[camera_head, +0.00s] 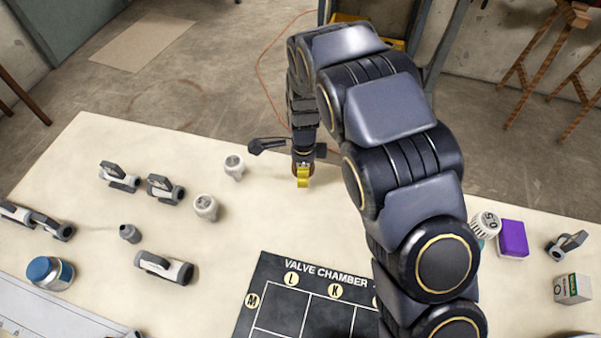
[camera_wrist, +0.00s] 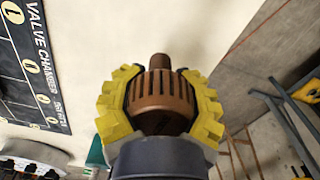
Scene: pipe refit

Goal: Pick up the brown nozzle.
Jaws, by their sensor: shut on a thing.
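The brown nozzle (camera_wrist: 160,92) has a ribbed body and a narrow stub, and it shows in the middle of the wrist view. My gripper (camera_wrist: 161,105) has its yellow fingers closed around it, one on each side. In the head view my gripper (camera_head: 303,177) is near the far edge of the table, left of my arm. There the nozzle is mostly hidden by the fingers. I cannot tell whether the nozzle touches the table.
The cream table (camera_head: 120,270) holds several grey-white fittings to the left, a blue-lidded jar (camera_head: 50,272), and a dark valve chamber board (camera_head: 300,300) in front. A purple block (camera_head: 512,238) and a small box (camera_head: 572,288) stand at the right.

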